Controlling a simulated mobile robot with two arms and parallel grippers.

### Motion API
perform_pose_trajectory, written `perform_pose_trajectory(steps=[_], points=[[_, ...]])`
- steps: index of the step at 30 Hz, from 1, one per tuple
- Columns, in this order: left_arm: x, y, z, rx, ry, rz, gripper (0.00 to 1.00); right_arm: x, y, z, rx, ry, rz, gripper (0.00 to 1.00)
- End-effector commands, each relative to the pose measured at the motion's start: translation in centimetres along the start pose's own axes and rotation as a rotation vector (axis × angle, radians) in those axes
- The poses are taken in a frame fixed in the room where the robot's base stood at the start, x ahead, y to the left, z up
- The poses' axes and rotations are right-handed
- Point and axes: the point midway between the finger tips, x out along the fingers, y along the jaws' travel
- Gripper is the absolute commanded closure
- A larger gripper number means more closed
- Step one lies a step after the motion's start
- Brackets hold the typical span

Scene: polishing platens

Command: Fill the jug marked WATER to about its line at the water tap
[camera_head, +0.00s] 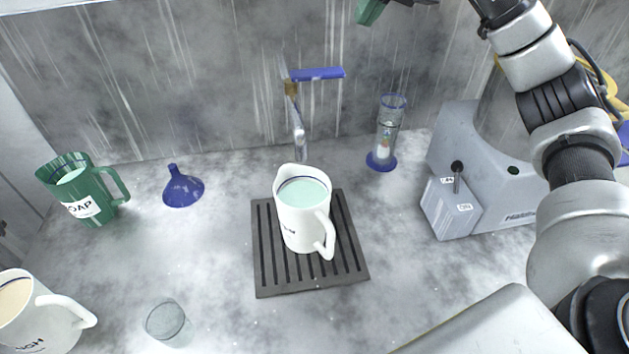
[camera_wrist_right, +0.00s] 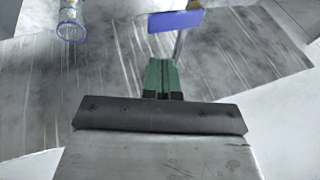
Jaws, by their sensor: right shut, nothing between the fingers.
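A white jug (camera_head: 304,215) stands upright on the dark slatted drain grate (camera_head: 262,275), its handle toward the front right. Pale green-tinted liquid shows inside, close to a dark line below the rim. Its label is turned left and mostly unreadable. The water tap (camera_head: 297,125) rises behind the jug; its blue lever (camera_head: 318,73) points right. I see no clear stream; the spout's lower end is close behind the jug's rim. My right gripper (camera_head: 370,10), with green fingertips, is shut and empty, high above and right of the lever. The lever also shows in the right wrist view (camera_wrist_right: 176,20), beyond the fingertips (camera_wrist_right: 161,75).
A green SOAP jug (camera_head: 80,190) and a blue funnel (camera_head: 183,188) stand left. Another white jug (camera_head: 38,315) and a clear cup (camera_head: 169,323) are front left. A blue-based glass cylinder (camera_head: 388,130) stands right of the tap. A grey machine (camera_head: 480,175) stands farther right.

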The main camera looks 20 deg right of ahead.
Motion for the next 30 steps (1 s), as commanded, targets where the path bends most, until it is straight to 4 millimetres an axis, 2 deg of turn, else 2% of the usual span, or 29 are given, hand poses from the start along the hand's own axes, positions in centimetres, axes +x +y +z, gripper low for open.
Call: perform_pose_trajectory(steps=[17,27,30], points=[[0.0,0.0,0.0,-0.001,0.0,0.0,0.05,-0.1,-0.1,0.0,-0.003,-0.001,0.004,1.0],[-0.9,-0.1,-0.1,-0.001,0.0,-0.001,0.05,-2.3,-4.7,-1.0,-0.083,-0.005,0.24,1.0],[-1.0,-0.1,-0.1,-0.001,0.0,-0.001,0.05,-2.9,-5.5,-1.1,-0.094,-0.001,0.301,1.0]])
